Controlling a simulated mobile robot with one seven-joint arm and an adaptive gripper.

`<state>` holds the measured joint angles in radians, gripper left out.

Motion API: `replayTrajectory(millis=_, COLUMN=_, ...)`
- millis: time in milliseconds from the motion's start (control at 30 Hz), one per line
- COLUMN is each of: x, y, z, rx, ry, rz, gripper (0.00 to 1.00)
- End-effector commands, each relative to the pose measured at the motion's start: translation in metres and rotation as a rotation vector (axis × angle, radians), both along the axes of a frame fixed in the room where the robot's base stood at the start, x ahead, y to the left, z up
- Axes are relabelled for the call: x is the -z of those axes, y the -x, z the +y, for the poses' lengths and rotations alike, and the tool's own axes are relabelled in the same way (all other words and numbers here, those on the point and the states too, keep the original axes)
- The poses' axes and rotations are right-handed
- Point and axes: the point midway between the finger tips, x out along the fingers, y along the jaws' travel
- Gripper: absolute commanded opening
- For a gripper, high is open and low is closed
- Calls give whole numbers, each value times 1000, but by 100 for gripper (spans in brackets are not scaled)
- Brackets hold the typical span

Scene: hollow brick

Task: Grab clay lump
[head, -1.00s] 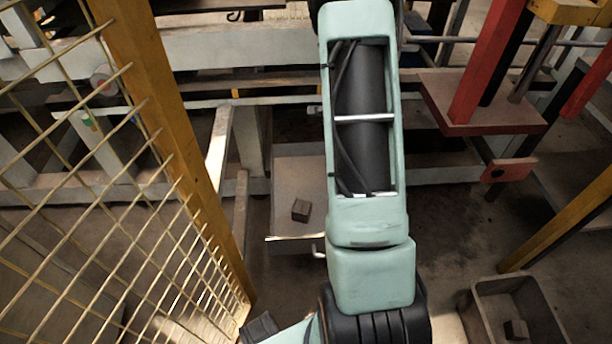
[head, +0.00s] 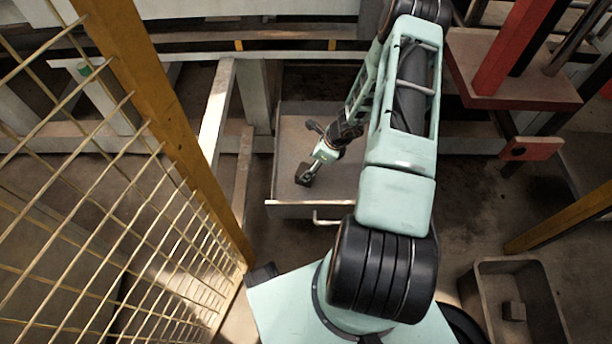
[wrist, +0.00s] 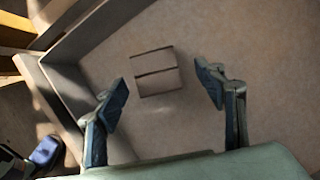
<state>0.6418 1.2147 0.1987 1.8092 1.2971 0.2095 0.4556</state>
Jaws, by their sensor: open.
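The clay lump (wrist: 156,72) is a small brown block lying on the floor of an open drawer or tray. In the wrist view it sits ahead of my open fingertips, between their lines, with clear space on both sides. My gripper (wrist: 163,92) is open and empty. In the head view my gripper (head: 308,176) reaches down into the drawer (head: 345,187) right at the dark lump (head: 302,174), partly covering it. I cannot tell the exact height gap.
A grey bin (head: 490,315) on the floor at lower right holds a similar block (head: 513,311). A yellow post with wire mesh (head: 150,90) stands at the left. A red frame (head: 515,85) stands at the right. The drawer wall (wrist: 75,100) runs close to the left finger.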

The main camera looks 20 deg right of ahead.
Motion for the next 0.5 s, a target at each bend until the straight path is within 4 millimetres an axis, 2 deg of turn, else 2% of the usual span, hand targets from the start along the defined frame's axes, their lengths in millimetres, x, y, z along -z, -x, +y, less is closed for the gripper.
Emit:
replayTrajectory(millis=167, x=11, y=-1, z=4, rx=1, ry=-2, rz=0, gripper=64)
replayTrajectory(millis=400, x=46, y=-3, z=14, rx=-1, ry=0, rz=0, gripper=64)
replayTrajectory(millis=500, x=53, y=-6, z=16, rx=-1, ry=1, rz=-1, gripper=64)
